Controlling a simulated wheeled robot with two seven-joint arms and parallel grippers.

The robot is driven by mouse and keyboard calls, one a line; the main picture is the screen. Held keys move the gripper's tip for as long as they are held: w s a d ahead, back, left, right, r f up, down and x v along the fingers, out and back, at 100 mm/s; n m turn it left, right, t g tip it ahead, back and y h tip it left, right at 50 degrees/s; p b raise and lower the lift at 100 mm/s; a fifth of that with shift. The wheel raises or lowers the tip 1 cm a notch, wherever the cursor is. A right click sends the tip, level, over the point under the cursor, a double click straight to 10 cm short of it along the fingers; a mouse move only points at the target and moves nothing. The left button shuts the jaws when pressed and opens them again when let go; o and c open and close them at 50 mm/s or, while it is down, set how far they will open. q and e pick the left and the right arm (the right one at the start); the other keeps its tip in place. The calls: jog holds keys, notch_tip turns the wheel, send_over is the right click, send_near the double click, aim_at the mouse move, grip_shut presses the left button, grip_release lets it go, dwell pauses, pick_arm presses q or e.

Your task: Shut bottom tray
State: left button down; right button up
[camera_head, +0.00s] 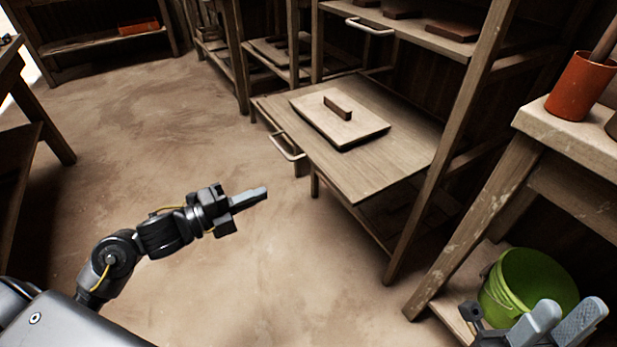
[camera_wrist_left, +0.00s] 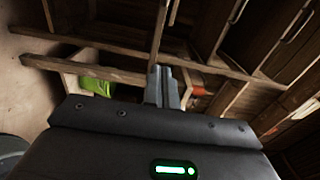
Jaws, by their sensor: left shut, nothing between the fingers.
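The bottom tray (camera_head: 415,150) is a flat wooden board that stands pulled out from the rack, with a pale handle (camera_head: 287,148) on its front edge. A square wooden press board (camera_head: 340,118) with a dark grip bar lies on it. My left gripper (camera_head: 266,192) is shut and empty, in front of the tray and apart from its handle. Its closed fingers show in the left wrist view (camera_wrist_left: 162,85). My right gripper (camera_head: 570,312) is at the bottom right by the green bucket, its two fingers apart and nothing seen between them.
An upper tray (camera_head: 425,38) with its own handle (camera_head: 370,27) sits above in the rack. A rack post (camera_head: 445,145) stands at the right. A side table (camera_head: 590,140) carries an orange pot (camera_head: 580,85). A green bucket (camera_head: 525,285) stands below. The floor at left is clear.

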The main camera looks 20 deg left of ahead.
aim_at(320, 169)
pick_arm(q)
jog(key=b+x, duration=0.2)
jog(key=x, duration=1)
jog(key=shift+w+d+f, duration=0.1)
jog(key=shift+w+d, duration=0.1)
jog(key=shift+w, duration=0.1)
jog(key=shift+w+d+b, duration=0.25)
jog(key=shift+w+b, duration=0.05)
